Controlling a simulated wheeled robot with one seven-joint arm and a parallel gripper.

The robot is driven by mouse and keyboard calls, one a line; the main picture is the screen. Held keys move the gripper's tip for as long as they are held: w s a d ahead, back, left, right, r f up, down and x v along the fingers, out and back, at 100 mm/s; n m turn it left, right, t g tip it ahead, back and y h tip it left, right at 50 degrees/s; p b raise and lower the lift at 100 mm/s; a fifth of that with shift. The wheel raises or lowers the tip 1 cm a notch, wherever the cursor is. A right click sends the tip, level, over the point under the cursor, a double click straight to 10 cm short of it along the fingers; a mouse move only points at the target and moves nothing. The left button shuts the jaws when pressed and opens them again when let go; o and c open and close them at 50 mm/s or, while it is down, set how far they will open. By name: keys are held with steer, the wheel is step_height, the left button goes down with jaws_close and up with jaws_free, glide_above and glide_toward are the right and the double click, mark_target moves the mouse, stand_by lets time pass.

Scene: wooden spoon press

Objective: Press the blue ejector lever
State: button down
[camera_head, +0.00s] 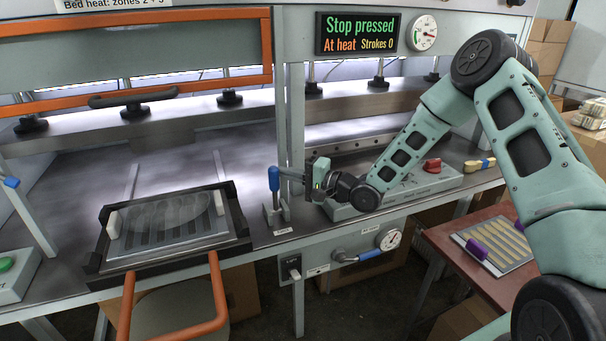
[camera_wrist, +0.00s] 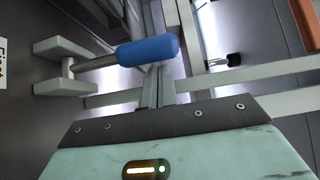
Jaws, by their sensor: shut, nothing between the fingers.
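The ejector lever has a blue grip (camera_head: 273,179) on a metal stem and stands upright on a small grey bracket (camera_head: 277,213) at the bench's front edge. In the wrist view its blue grip (camera_wrist: 148,51) lies across the upper middle, with the bracket (camera_wrist: 62,66) at left. My gripper (camera_head: 284,172) is shut and empty, reaching in from the right beside the upper part of the grip. Its fingers (camera_wrist: 157,88) end close to the blue grip in the wrist view; I cannot tell whether they touch it.
A frame post (camera_head: 296,130) stands just behind. A display (camera_head: 358,34) reads "Stop pressed", "At heat", "Strokes 0". A blue-handled valve (camera_head: 370,254) is below.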

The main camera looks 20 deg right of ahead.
steer(key=shift+w+a, duration=0.4)
steer(key=shift+s, duration=0.15)
steer(key=shift+s+b, duration=0.25)
steer(key=shift+b, duration=0.35)
steer(key=shift+s+n+t, duration=0.15)
steer(key=shift+n+t, duration=0.15)
steer(key=s+f+n+t+y+b, duration=0.1)
steer(key=s+f+n+y+b, duration=0.2)
steer(key=b, duration=0.9)
steer(key=shift+s+n+y, duration=1.4)
steer(key=shift+s+n, duration=0.5)
steer(key=shift+s, duration=0.4)
steer(key=shift+f, duration=0.15)
